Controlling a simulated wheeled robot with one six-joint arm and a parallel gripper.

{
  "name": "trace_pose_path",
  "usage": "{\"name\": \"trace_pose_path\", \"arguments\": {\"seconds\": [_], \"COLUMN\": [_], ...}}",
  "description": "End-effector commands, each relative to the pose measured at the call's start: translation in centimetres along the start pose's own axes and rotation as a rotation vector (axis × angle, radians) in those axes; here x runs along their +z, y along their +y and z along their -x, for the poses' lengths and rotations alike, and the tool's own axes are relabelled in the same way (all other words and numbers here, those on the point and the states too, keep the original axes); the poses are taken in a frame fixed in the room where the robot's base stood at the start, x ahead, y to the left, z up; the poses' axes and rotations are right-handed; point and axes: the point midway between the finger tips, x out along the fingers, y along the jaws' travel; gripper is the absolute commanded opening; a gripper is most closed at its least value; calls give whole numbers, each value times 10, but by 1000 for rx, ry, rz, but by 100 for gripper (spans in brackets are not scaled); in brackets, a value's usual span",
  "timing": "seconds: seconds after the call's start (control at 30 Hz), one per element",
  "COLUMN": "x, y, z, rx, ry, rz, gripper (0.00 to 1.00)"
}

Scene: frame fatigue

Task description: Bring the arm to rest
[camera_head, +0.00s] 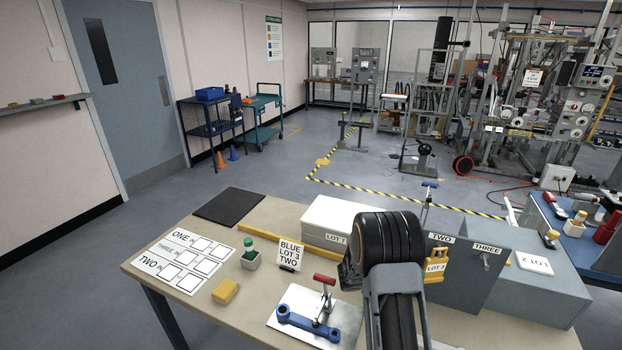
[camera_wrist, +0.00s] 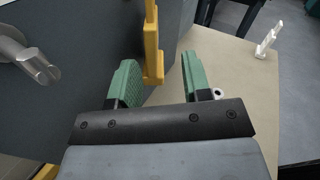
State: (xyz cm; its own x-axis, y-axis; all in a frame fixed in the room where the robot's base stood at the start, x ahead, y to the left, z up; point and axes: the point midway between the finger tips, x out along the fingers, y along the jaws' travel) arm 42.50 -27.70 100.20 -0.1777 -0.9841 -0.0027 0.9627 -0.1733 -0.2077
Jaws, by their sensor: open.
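My gripper (camera_wrist: 157,62) shows in the wrist view with its two green-padded fingers apart. A yellow upright piece (camera_wrist: 153,62) with a small foot appears between the fingers, in front of a dark grey panel; I cannot tell how near it is or whether a finger touches it. In the head view my black and grey arm (camera_head: 390,250) reaches over the bench, and the gripper itself is hidden.
The bench (camera_head: 205,320) carries a blue link (camera_head: 305,325) on a metal plate, a yellow block (camera_head: 225,292), a green-topped pot (camera_head: 250,258), a white LOT 7 box (camera_head: 325,218) and a grey cabinet (camera_head: 540,290). A metal handle (camera_wrist: 28,62) juts out at left. The black mat (camera_head: 229,205) is bare.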

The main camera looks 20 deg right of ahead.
Motion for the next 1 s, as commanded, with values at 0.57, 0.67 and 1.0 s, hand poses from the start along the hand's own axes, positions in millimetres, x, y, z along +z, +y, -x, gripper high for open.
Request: {"name": "trace_pose_path", "arguments": {"seconds": [0.57,0.67,1.0], "x": [-49,-37,32], "y": [-95,-113,-158], "z": [74,114,223], "rx": [-473,-605,-866], "ry": [680,865,1456], "rz": [-679,-899,-1383], "gripper": [44,44,44]}}
